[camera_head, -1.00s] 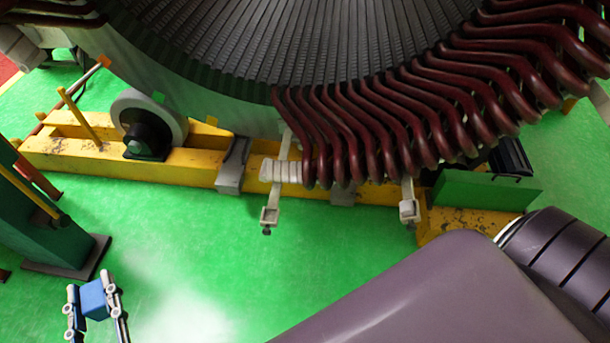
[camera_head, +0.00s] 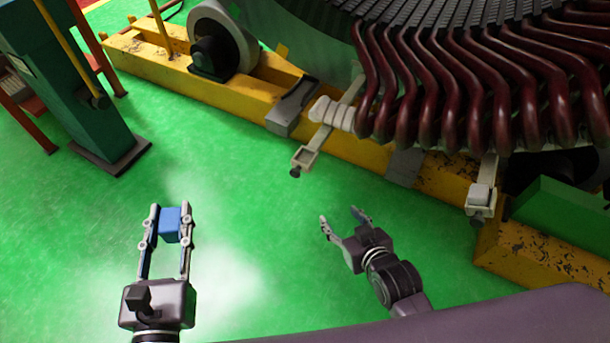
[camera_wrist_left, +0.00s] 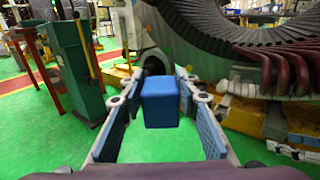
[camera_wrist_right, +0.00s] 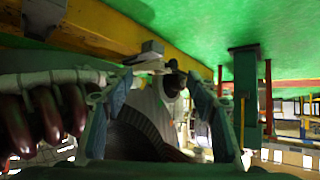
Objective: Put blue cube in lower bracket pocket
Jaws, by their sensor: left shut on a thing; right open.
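My left gripper (camera_head: 171,213) is shut on the blue cube (camera_head: 170,225), holding it between its fingertips above the green floor. The cube also shows between the fingers in the left wrist view (camera_wrist_left: 160,103). Two pale brackets extend from under the winding: one with a square frame-like end (camera_head: 304,157) left of centre, and one (camera_head: 481,197) at the right. I cannot tell which is the lower one. My right gripper (camera_head: 340,217) is open and empty, below and right of the left bracket, apart from it. Its spread fingers also show in the right wrist view (camera_wrist_right: 160,78).
The stator's dark red coils (camera_head: 460,95) overhang the brackets. A yellow beam (camera_head: 345,140) runs below them, with a grey roller (camera_head: 228,42) at its left. A green post (camera_head: 75,85) stands at the left. The floor between my grippers is clear.

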